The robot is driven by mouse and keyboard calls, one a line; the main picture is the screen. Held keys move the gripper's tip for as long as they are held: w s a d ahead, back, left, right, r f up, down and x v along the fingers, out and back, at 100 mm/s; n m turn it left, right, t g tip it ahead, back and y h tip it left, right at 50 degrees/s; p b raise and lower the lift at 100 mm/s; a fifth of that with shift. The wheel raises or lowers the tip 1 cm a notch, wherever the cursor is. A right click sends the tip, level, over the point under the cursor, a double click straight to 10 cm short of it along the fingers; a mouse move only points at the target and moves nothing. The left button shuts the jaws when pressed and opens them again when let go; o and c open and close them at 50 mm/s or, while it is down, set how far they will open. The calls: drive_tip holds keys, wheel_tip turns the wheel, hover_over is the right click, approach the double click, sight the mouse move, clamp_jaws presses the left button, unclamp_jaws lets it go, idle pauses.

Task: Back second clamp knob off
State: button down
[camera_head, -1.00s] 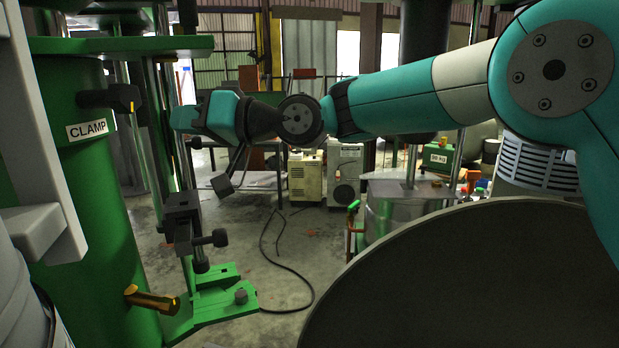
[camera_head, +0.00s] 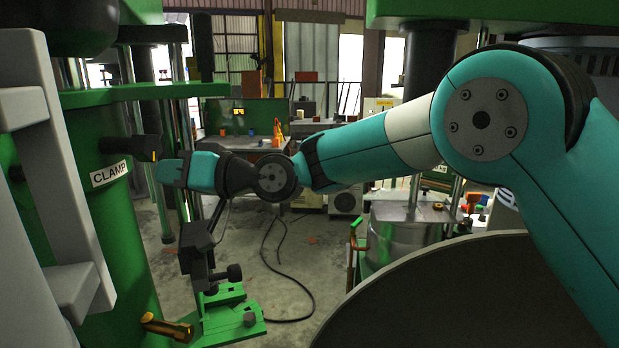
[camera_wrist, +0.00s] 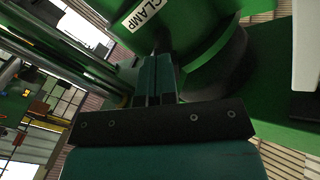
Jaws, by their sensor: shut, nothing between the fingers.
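A green cylinder (camera_head: 95,215) with a white CLAMP label (camera_head: 109,173) stands at the left of the head view. A black knob-like fitting (camera_head: 147,147) sticks out of its side, above and right of the label. My gripper (camera_head: 165,170) is shut and empty, its end just below and right of this fitting; I cannot tell whether they touch. In the wrist view, the closed fingers (camera_wrist: 154,78) point toward a dark part (camera_wrist: 161,42) below the CLAMP label (camera_wrist: 144,11). The contact point is too dark to make out.
A black clamp bracket with a side knob (camera_head: 233,272) sits on a post below my wrist, over a green base (camera_head: 235,320). An orange-brown handle (camera_head: 166,327) juts from the cylinder's lower side. A large dark round surface (camera_head: 450,295) fills the lower right. A cable crosses the floor.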

sight(146, 148)
drive_tip(key=shift+w+a+r, duration=0.1)
drive_tip(key=shift+a+r, duration=0.05)
drive_tip(key=shift+a, duration=0.5)
drive_tip(key=shift+w+a+r, duration=0.1)
drive_tip(key=shift+a, duration=0.5)
drive_tip(key=shift+r, duration=0.3)
drive_tip(key=shift+w+d+f+b, duration=0.1)
drive_tip(key=shift+b, duration=1.95)
drive_tip(key=shift+f, duration=0.15)
